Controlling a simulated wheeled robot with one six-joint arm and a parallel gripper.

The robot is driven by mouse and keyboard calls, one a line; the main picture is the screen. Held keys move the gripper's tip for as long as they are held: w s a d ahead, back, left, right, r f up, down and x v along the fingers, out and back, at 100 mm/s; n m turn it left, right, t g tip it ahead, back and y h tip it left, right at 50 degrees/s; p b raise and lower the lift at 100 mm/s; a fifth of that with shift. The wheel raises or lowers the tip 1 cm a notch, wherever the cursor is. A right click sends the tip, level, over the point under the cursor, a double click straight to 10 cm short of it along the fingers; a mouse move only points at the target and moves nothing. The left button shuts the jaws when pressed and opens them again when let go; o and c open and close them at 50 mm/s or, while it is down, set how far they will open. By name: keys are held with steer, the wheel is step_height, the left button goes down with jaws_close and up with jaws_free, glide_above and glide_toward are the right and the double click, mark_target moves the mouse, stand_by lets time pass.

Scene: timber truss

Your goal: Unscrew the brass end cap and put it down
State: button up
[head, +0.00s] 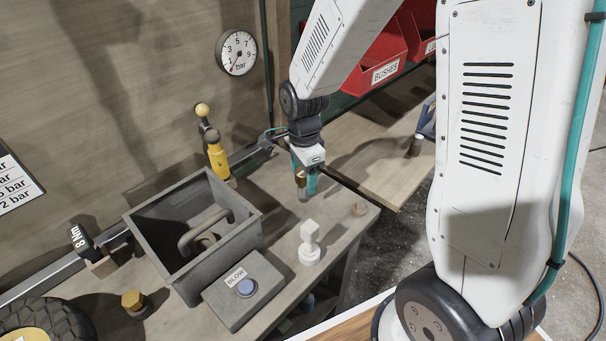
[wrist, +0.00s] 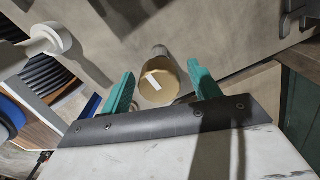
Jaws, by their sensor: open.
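The brass end cap (head: 300,178) tops a short upright cylinder (head: 303,194) on the bench. In the wrist view the cap (wrist: 158,86) is a round brass face with a white mark across it, and the grey cylinder (wrist: 160,52) shows behind it. My gripper (head: 304,181) points down over the cap. Its teal fingers stand open on either side of the cap, with a visible gap on each side in the wrist view. In the head view the fingers hide part of the cap.
A white post (head: 310,243) stands in front of the cap. A grey open bin (head: 157,236), a box labelled BLOW (head: 238,300) and a yellow-handled tool (head: 217,158) are to the left. Some bench around the cylinder is bare.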

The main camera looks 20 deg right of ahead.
jaws_close()
steer(key=n, duration=1.1)
steer(key=shift+n, duration=0.3)
steer(key=n, duration=0.3)
steer(key=shift+r, duration=0.1)
steer(key=n, duration=0.8)
steer(key=shift+n, duration=0.3)
